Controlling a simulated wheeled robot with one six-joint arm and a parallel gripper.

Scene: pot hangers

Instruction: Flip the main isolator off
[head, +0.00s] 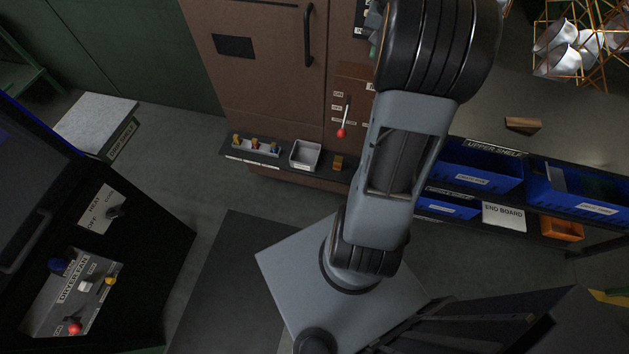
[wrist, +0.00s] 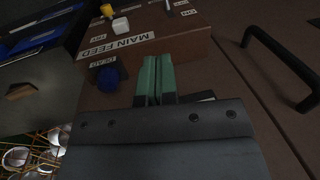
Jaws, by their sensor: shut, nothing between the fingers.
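In the wrist view a brown panel carries a white label reading MAIN FEED (wrist: 116,44). A blue knob (wrist: 108,78) sits beside a smaller label that seems to read DEAD (wrist: 103,61). A white block (wrist: 120,25) and a yellow knob (wrist: 107,10) stand farther up. No part is plainly marked as the isolator. My gripper (wrist: 155,62) is shut and empty, its green fingertips over the panel, right of the blue knob and apart from it. The fingers hide part of the panel. In the head view a red-tipped lever (head: 342,132) hangs on the brown cabinet (head: 262,75) beside small labels.
A black door handle (wrist: 285,65) is right of my gripper in the wrist view. Below the cabinet, a ledge holds a grey tray (head: 305,154) and small coloured parts. Blue bins (head: 470,165) stand at the right. A DRIVER FAN panel (head: 78,285) is at the left. Floor shows between.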

